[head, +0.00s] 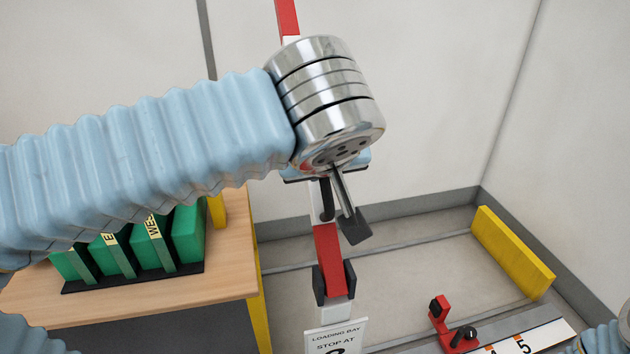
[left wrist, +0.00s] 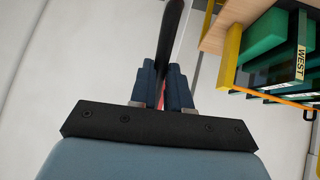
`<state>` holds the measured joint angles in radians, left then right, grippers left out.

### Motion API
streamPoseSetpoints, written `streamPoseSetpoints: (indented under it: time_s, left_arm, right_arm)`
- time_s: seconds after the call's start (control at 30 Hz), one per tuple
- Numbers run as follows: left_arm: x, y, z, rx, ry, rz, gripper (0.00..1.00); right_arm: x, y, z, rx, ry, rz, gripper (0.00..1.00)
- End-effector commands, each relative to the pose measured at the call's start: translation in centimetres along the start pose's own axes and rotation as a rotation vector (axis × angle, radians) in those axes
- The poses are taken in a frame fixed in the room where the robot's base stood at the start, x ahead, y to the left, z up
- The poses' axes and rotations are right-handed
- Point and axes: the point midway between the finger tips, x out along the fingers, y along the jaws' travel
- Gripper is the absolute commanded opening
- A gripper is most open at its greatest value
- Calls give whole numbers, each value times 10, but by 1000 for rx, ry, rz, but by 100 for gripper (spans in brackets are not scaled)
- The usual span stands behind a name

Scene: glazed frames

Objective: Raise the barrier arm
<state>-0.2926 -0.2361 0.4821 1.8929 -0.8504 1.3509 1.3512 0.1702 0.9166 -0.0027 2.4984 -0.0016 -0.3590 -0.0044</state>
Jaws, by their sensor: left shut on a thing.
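The red-and-white barrier arm (head: 328,249) runs up the middle of the head view, leaning slightly left at its top. My left wrist hides part of it; its true tilt is hard to judge. My left gripper (head: 339,206) is in front of it, pointing down. In the left wrist view the fingers (left wrist: 162,88) are closed around a dark bar (left wrist: 169,42), apparently a handle, with a little red visible between them. A black bracket (head: 321,285) sits lower on the barrier arm. My right gripper is not seen; only a bit of blue sleeve shows at bottom right.
A sign reading "LOADING BAY STOP AT" (head: 335,337) is at the bottom centre. A red fitting with a black knob (head: 450,325) stands beside a numbered white strip (head: 535,335). A yellow barrier (head: 510,252) stands right.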

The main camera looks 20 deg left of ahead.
Motion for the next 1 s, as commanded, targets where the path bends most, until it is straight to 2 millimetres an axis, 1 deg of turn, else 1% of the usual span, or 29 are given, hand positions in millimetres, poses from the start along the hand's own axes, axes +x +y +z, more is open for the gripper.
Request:
streamPoseSetpoints:
  time_s: [0.03,0.3,0.5,0.7,1.0]
  left_arm:
    - [-3,1,10,10,45,4,0]
    - [-38,8,40,61,294,2,0]
    - [-58,12,64,94,463,2,0]
    - [-72,15,85,122,596,1,0]
    - [-82,17,103,144,711,0,0]
  right_arm:
    - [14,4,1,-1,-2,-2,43]
    - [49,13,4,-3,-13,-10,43]
    - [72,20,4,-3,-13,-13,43]
    - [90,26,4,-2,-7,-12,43]
    - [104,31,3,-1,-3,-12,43]
